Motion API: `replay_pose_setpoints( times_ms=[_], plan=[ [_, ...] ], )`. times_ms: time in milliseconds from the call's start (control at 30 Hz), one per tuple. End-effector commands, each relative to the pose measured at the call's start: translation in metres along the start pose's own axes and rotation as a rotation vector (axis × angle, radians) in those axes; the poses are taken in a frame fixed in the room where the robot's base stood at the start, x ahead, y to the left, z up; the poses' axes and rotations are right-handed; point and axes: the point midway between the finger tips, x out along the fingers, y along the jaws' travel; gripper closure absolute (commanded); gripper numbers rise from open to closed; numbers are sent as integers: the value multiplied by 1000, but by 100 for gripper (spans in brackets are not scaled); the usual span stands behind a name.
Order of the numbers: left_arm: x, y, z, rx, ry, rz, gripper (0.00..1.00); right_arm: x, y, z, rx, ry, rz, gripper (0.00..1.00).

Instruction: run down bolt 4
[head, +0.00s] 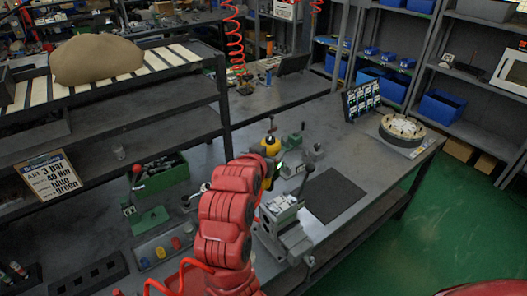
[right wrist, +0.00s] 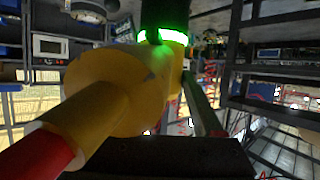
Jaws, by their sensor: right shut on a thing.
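A yellow power driver (head: 270,146) with a dark top stands out beyond the end of my red right arm. My right gripper (head: 272,167) is shut on it, partly hidden behind the arm. In the right wrist view the yellow driver (right wrist: 120,80) fills the middle, with a lit green ring and a red end at lower left. A pale metal valve block (head: 284,204) sits in a grey vise (head: 295,236), just below and right of the driver. Bolt 4 cannot be made out, nor whether the driver touches any bolt. My left gripper is not in view.
A dark mat (head: 334,195) lies right of the vise. A round fixture (head: 402,128) and a rack of small parts (head: 362,99) stand at the back right. A green box (head: 160,174) and a tray with coloured pieces (head: 165,247) are left. Shelving stands behind.

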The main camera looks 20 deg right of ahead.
Motion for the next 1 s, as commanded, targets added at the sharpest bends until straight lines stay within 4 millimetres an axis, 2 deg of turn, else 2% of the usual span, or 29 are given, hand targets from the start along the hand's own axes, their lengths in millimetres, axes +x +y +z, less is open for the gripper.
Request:
replay_pose_setpoints(
  times_ms=[267, 700, 1000],
  plan=[
    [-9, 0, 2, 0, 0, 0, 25, 0, 0, 0, 1, 8, -2, 100],
    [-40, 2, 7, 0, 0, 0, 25, 16, 0, 36, 0, 7, -1, 100],
    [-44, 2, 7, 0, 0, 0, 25, 18, 0, 42, 1, 6, -1, 100]
  ],
)
